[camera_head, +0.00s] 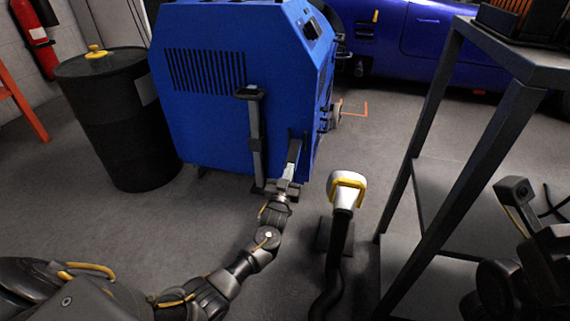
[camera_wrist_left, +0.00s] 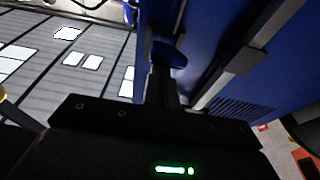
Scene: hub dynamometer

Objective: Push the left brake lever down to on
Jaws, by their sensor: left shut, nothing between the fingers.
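The blue dynamometer cabinet (camera_head: 205,110) stands upright in the head view. A grey upright bar with a dark flat top (camera_head: 256,130) stands against its near face and looks like the left brake lever. I cannot be sure of this. My left gripper (camera_head: 293,150) is just right of that bar, close to the cabinet, shut and empty. In the left wrist view the gripper (camera_wrist_left: 162,85) points along the cabinet side, and a grey bar (camera_wrist_left: 238,65) runs to its right. I cannot tell whether the fingers touch anything. My right gripper is not clearly in view.
A black drum (camera_head: 115,115) stands left of the cabinet. A white and yellow-topped device (camera_head: 346,188) on a dark post stands right of my left gripper. A dark metal shelf rack (camera_head: 430,195) fills the right, and a blue car (camera_head: 425,30) stands behind.

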